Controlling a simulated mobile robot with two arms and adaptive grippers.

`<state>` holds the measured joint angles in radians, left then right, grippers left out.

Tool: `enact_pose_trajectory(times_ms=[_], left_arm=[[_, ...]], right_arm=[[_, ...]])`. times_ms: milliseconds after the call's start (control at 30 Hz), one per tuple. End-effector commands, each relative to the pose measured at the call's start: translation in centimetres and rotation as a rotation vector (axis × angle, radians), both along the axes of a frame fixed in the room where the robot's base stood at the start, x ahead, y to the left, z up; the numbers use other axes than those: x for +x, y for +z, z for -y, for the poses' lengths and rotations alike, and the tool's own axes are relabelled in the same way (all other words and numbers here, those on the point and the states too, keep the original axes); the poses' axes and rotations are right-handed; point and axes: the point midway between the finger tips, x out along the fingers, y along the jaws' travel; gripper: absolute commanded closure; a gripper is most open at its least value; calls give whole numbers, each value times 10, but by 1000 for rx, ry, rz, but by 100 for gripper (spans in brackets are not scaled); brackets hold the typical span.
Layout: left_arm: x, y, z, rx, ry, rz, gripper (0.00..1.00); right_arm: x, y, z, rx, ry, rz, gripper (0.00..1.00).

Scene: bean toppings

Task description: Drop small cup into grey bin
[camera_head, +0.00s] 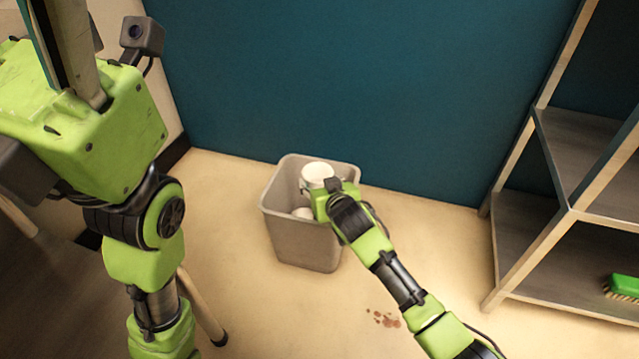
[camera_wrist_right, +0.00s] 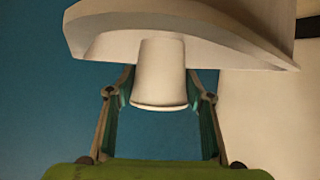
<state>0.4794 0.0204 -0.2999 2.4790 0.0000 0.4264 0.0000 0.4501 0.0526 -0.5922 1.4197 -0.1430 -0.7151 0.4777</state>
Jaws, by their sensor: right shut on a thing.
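The grey bin (camera_head: 298,245) stands on the floor against the blue wall in the head view. My right gripper (camera_head: 318,188) is over the bin's opening, shut on a small white cup (camera_head: 317,174). In the right wrist view the cup (camera_wrist_right: 158,75) sits between the two fingers of the right gripper (camera_wrist_right: 160,95).
A metal shelf (camera_head: 590,150) stands on the right, with a green brush (camera_head: 624,286) on its lower board. Reddish-brown spots (camera_head: 384,319) mark the floor in front of the bin. The floor between bin and shelf is clear. The blue wall (camera_head: 360,90) is close behind the bin.

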Motion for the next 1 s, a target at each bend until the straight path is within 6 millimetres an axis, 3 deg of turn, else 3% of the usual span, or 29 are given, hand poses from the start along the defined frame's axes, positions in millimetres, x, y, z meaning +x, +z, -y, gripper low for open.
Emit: enact_pose_trajectory(times_ms=[267, 300, 333, 367, 767, 1000], left_arm=[[-1, 1, 0, 0, 0, 2, 30], [-1, 1, 0, 0, 0, 2, 30], [-1, 1, 0, 0, 0, 2, 30], [-1, 1, 0, 0, 0, 3, 30], [0, 0, 0, 1, 0, -1, 30], [0, 0, 0, 1, 0, 0, 30]], right_arm=[[0, 0, 0, 0, 0, 0, 60], [0, 0, 0, 0, 0, 0, 41], [0, 0, 0, 0, 0, 0, 34], [0, 0, 0, 0, 0, 0, 32], [-3, 1, 1, 0, 0, 1, 32], [-27, 13, 7, 1, 1, 1, 32]])
